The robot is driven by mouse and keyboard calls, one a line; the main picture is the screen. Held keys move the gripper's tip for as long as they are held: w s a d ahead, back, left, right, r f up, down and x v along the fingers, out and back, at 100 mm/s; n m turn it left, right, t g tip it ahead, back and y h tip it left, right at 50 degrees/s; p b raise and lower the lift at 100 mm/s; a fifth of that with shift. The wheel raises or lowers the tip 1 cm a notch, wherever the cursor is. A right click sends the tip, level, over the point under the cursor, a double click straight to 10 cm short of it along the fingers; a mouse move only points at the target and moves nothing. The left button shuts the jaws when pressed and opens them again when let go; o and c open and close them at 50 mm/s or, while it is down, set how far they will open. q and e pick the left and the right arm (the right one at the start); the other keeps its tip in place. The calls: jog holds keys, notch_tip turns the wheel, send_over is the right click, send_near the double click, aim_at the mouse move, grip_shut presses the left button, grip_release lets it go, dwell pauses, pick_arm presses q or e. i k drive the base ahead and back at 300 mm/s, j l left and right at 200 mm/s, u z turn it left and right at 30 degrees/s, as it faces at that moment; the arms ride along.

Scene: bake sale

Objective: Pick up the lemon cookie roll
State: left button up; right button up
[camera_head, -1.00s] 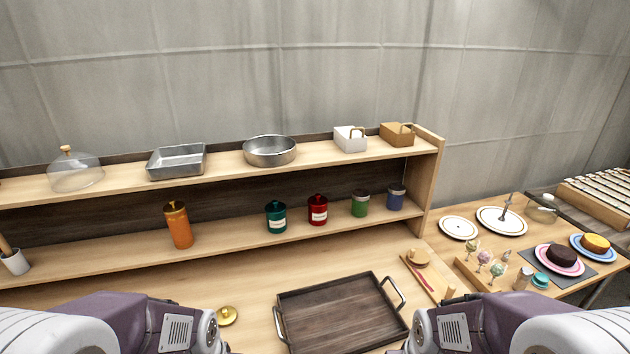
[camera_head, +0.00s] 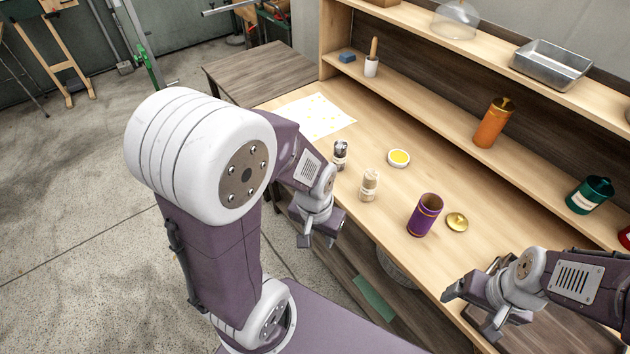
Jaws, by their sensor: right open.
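A pale, cream-coloured cookie roll (camera_head: 369,185) in clear wrap stands upright near the front edge of the wooden counter; it looks like the lemon one. A darker roll (camera_head: 340,155) stands upright behind it to the left. My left gripper (camera_head: 317,242) hangs past the counter's front edge, left of and lower than the pale roll in the picture, and apart from it. Whether its jaws are open is unclear. My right gripper (camera_head: 472,308) is open and empty over the counter's right part, well apart from both rolls.
A purple open tin (camera_head: 424,215), a brass lid (camera_head: 457,222) and a round yellow-topped dish (camera_head: 399,158) stand right of the rolls. A patterned sheet (camera_head: 312,117) lies at the counter's left end. The shelf behind holds an orange canister (camera_head: 493,123) and a green jar (camera_head: 590,195).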

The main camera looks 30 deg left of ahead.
aim_at(371, 177)
jog(key=u, duration=0.5)
jog(key=i+j+z, duration=0.15)
jog(key=j+z, duration=0.3)
jog(key=j, duration=0.5)
jog(key=j+z, duration=0.45)
jog(key=j, duration=0.45)
jog(key=k+j+z, duration=0.15)
jog(key=j+z, duration=0.3)
jog(key=j, duration=0.5)
